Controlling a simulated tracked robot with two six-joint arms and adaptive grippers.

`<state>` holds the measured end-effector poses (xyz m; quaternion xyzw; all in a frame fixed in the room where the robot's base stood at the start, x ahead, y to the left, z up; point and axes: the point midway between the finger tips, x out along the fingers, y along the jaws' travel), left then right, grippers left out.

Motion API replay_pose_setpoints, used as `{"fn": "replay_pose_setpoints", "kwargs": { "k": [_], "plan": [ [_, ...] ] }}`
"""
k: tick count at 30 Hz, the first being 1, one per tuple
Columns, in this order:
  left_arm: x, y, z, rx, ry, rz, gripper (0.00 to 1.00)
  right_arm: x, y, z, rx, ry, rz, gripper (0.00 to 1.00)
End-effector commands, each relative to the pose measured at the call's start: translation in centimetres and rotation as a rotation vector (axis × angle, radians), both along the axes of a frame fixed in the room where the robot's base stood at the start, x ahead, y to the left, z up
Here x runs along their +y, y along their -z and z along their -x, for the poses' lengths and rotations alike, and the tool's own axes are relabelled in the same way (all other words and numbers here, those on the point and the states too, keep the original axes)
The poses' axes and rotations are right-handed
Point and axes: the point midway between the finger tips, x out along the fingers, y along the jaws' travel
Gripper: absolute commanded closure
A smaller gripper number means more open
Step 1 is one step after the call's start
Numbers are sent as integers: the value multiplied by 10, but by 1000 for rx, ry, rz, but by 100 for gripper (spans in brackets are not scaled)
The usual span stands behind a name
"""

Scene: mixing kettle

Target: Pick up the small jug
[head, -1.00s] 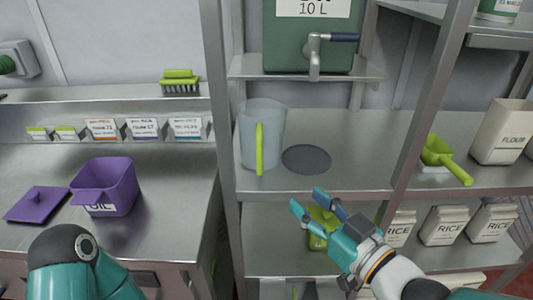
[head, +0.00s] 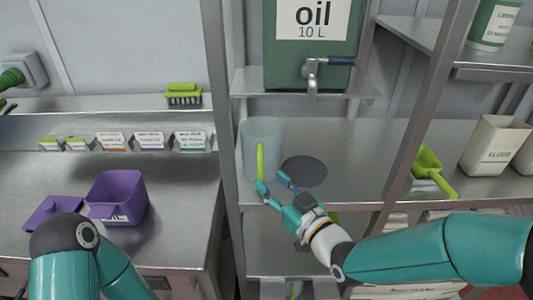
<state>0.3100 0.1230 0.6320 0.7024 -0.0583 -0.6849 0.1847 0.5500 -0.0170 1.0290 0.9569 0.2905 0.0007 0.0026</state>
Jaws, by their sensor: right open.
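A translucent grey jug (head: 263,135) with a lime-green handle stands upright on the steel shelf (head: 370,150), right of the metal post. Its handle faces me. My right gripper (head: 273,182) is open and empty at the front edge of this shelf, just below and right of the handle. One fingertip overlaps the handle's lower end in the picture; I cannot tell whether they touch. My left arm shows at the lower left, but its gripper is out of view.
A green oil tank (head: 312,45) with a tap sits above the jug. A dark round disc (head: 305,170) lies right of the jug. A green scoop (head: 430,168) and flour container (head: 493,145) stand further right. A purple bin (head: 118,195) is on the left counter. Metal posts flank the jug's bay.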

Motion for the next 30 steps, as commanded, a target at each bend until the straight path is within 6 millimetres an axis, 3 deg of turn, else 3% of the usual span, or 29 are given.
{"fn": "replay_pose_setpoints", "kwargs": {
  "k": [11,15,24,30],
  "plan": [
    [0,-24,0,0,0,0,60,20,-15,-29,0,-1,0,56],
    [0,-28,0,0,0,0,60,29,-12,-43,2,0,1,56],
    [0,-27,0,0,0,0,60,31,-10,-47,1,1,1,56],
    [0,-27,0,0,0,0,60,30,-11,-47,0,1,0,89]
  ]
}}
